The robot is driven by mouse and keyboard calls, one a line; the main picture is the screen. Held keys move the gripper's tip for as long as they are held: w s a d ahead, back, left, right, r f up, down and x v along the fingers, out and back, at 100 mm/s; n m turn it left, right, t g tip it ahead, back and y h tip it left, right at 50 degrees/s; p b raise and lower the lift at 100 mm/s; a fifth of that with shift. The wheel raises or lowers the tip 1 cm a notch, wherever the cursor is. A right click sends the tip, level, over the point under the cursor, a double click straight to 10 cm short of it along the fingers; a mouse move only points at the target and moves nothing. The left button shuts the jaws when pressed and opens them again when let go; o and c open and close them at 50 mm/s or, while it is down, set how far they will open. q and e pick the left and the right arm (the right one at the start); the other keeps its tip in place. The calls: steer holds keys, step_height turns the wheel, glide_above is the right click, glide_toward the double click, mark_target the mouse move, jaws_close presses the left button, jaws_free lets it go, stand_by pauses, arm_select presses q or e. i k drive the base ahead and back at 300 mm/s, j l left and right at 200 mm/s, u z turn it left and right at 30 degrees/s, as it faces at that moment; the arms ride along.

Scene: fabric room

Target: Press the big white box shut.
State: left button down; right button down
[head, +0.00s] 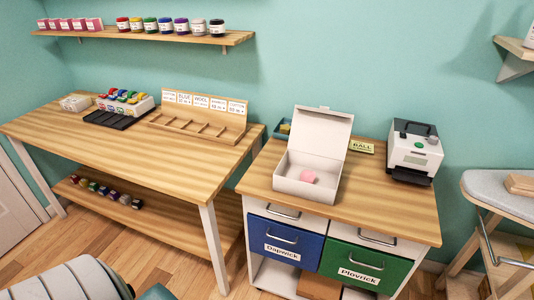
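The big white box (305,189) stands on the wooden top of the drawer cabinet, in the middle right of the head view. Its lid (320,132) is open and stands up at the back, leaning slightly. A small pink round thing (308,176) lies inside the box on its floor. The front wall of the box hides a little of the inside. Neither of my grippers shows in the head view.
The cabinet top (390,216) is bare in front and right of the box. A grey-white machine (413,152) stands at right, beside a small "BALL" sign (361,146). A small dark container (285,127) sits behind left. The long table (170,155) is at left.

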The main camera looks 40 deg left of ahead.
mark_target(322, 132)
steer(key=u, duration=0.85)
